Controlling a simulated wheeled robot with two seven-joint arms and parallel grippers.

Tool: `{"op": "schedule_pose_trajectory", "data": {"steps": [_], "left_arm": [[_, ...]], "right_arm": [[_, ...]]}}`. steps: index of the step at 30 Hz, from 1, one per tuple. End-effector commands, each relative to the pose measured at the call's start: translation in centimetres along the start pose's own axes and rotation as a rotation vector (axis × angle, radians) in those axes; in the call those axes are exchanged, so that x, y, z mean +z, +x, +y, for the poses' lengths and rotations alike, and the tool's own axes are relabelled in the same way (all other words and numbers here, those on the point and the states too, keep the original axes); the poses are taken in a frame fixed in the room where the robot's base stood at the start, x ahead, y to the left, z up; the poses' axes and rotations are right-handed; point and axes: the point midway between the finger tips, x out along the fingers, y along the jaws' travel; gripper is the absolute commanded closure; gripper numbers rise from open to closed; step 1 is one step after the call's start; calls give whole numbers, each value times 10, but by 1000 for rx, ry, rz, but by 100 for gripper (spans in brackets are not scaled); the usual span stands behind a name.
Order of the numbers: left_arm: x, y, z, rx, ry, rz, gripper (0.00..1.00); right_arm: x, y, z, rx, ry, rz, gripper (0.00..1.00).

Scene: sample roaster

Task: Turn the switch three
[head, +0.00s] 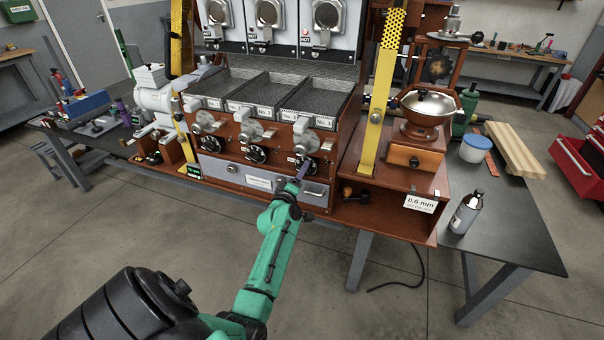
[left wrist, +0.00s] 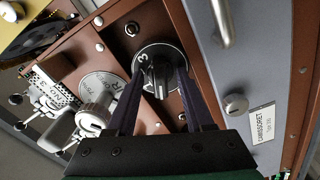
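Switch three is a round black dial with a raised grip bar and a white "3" (left wrist: 152,58), on the brown front panel of the roaster. In the head view it is at the right end of the row of black switches, mostly hidden behind my left gripper (head: 304,170). In the left wrist view, the two dark fingers of my left gripper (left wrist: 161,74) reach to the dial, one on each side of the grip bar. Gaps show between the bar and the fingers, so the gripper looks open around it. My right gripper is in neither view.
Two more black switches, the middle one (head: 256,154) among them, sit to the left. A grey drawer (head: 232,172) with a handle lies just below. Levers and knobs (head: 301,137) stick out above. A brown grinder (head: 420,125) stands at the right.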

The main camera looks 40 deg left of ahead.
Motion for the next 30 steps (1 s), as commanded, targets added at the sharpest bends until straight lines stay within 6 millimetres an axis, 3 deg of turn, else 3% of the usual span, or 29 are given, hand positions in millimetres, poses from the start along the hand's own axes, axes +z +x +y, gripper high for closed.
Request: {"op": "schedule_pose_trajectory", "data": {"steps": [8, 13, 17, 24, 30], "left_arm": [[0, 0, 0, -1, 0, -1, 48], [1, -14, -1, -2, 1, -2, 48], [2, -44, -3, -4, 0, -3, 48], [2, -115, -4, -4, 1, -3, 48], [1, -144, -1, -1, 0, -1, 48]], "right_arm": [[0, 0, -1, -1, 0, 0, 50], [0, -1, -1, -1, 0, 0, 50], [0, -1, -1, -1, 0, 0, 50], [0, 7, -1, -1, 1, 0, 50], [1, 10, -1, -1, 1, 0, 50]]}}
